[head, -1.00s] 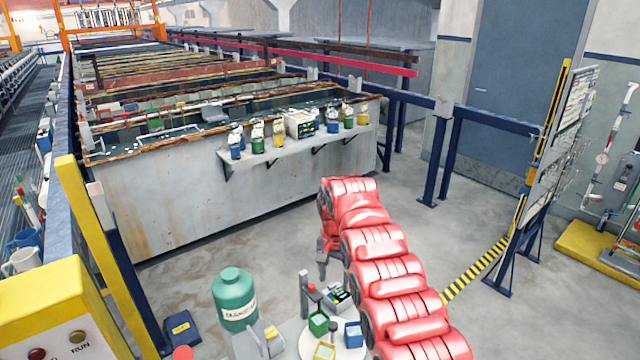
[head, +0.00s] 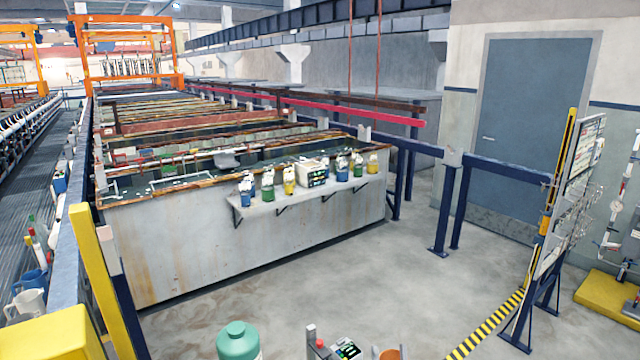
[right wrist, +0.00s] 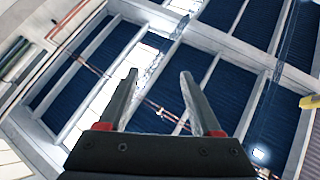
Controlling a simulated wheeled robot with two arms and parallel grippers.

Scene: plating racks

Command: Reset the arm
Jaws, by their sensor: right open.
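My right gripper (right wrist: 160,75) shows in the right wrist view. Its two dark fingers with red bases stand apart with nothing between them. Behind the fingers are dark blue roof panels and pale beams, so the gripper points up at the ceiling. I cannot make out the right gripper or its red arm in the head view now. My left gripper is in neither view.
A long grey tank (head: 240,250) carries a shelf (head: 265,207) with several small jugs. A green bottle (head: 238,343) and small items show at the bottom edge. A board on a stand (head: 577,190) is at right. The floor (head: 400,280) between is clear.

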